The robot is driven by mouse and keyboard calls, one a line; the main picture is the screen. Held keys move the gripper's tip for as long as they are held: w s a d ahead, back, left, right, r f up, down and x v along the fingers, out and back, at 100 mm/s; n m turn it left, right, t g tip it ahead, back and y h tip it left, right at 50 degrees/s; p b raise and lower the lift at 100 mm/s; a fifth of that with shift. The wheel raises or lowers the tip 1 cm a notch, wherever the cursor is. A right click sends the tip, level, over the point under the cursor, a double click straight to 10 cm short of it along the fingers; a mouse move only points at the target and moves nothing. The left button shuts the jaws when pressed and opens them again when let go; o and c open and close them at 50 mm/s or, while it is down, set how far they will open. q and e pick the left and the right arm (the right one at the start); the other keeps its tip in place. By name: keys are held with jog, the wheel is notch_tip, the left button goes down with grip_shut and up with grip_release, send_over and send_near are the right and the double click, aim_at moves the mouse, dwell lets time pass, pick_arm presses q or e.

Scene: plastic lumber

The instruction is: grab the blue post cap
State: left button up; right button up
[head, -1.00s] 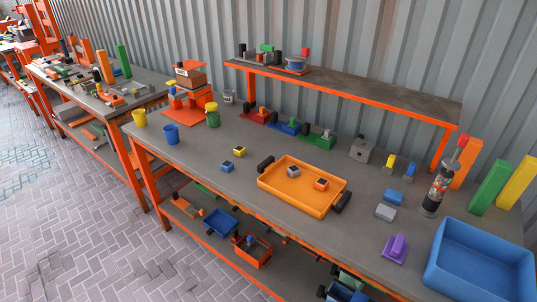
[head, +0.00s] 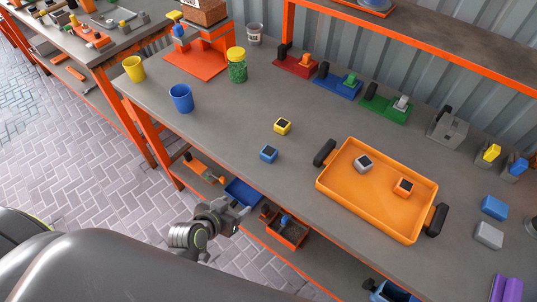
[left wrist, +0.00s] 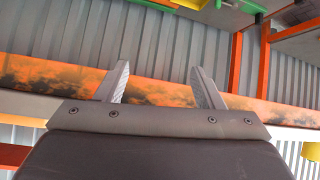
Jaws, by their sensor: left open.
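The blue post cap (head: 268,153), a small cube with a dark top, sits on the grey workbench (head: 225,130) near its front edge. A yellow post cap (head: 282,126) sits just behind it. My left gripper (head: 240,208) is in front of the bench, lower in the picture than the blue cap and apart from it. In the left wrist view its two fingers (left wrist: 158,70) are spread with nothing between them. The blue cap does not show in that view. My right gripper is not in view.
An orange tray (head: 331,190) with a grey cap (head: 363,164) and an orange cap (head: 403,188) stands right of the blue cap. A blue cup (head: 181,98) and yellow cup (head: 134,68) stand at left. A lower shelf with bins runs beneath the bench. The bench around the blue cap is clear.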

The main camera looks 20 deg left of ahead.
pick_arm(q)
notch_tip(320, 180, up, 16)
jog(key=d+f+m+t+h, duration=0.1)
jog(key=d+m+t, duration=0.1)
jog(key=t, duration=0.1)
jog(key=p, duration=0.1)
send_near(269, 151)
jog(key=x, duration=0.3)
jog(key=shift+w+d+f, duration=0.1)
jog(key=shift+w+f, duration=0.05)
jog(key=shift+w, duration=0.2)
jog(key=shift+p+x, duration=0.7)
jog(key=shift+x, duration=2.5)
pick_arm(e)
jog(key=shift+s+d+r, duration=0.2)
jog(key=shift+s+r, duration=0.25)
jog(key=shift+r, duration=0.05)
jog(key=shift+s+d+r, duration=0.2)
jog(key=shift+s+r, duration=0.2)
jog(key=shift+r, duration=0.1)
pick_arm(q)
jog(key=shift+s+f+h, duration=0.1)
jog(key=shift+f+h, duration=0.05)
jog(key=shift+h, duration=0.15)
jog(key=c, duration=1.1)
jog(key=shift+o, duration=0.2)
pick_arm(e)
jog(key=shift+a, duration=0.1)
